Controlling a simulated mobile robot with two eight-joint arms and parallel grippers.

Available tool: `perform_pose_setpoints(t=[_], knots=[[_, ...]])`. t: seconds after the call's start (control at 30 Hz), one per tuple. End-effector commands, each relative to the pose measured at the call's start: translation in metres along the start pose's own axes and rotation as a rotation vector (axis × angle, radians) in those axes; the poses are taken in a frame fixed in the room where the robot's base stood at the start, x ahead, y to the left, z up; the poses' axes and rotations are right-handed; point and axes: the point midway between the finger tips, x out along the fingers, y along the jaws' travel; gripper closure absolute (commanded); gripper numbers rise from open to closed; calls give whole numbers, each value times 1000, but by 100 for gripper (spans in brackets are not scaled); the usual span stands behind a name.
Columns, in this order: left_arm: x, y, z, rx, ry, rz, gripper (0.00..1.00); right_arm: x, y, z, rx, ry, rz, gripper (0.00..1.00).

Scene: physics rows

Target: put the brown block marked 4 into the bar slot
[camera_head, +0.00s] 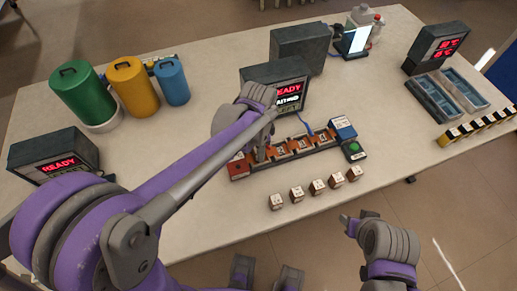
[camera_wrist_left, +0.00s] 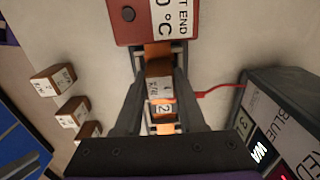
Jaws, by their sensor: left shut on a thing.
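My left gripper (camera_head: 262,153) reaches down over the left part of the bar (camera_head: 301,143), near its red end block (camera_head: 238,169). In the left wrist view the gripper (camera_wrist_left: 160,76) is shut on a brown block (camera_wrist_left: 158,70) whose label seems to read 4. The block is over or in an orange-lit slot of the bar; I cannot tell how deep it sits. A slot face marked 2 (camera_wrist_left: 164,109) shows beside it. In the head view the arm and fingers hide the block. My right gripper (camera_head: 348,222) is off the table's front edge, its opening unclear.
Several small brown-and-white blocks (camera_head: 317,187) stand in a row in front of the bar. A green button (camera_head: 353,149) and blue end block (camera_head: 342,128) are at the bar's right. A dark display box (camera_head: 285,88) stands behind it.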

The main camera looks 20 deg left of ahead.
Motion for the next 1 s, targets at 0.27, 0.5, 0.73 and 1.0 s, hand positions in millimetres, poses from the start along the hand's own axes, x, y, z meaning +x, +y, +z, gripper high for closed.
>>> perform_pose_setpoints(t=[0.27,0.5,0.73,1.0], knots=[[1,0,0,0,0,0,100,1,0,0,0,0,0,50],[3,0,0,0,0,0,34,2,0,1,0,-1,0,50],[3,0,0,0,0,0,31,2,0,1,0,-1,0,50],[-17,0,0,0,0,0,31,-2,0,-2,0,1,0,50]])
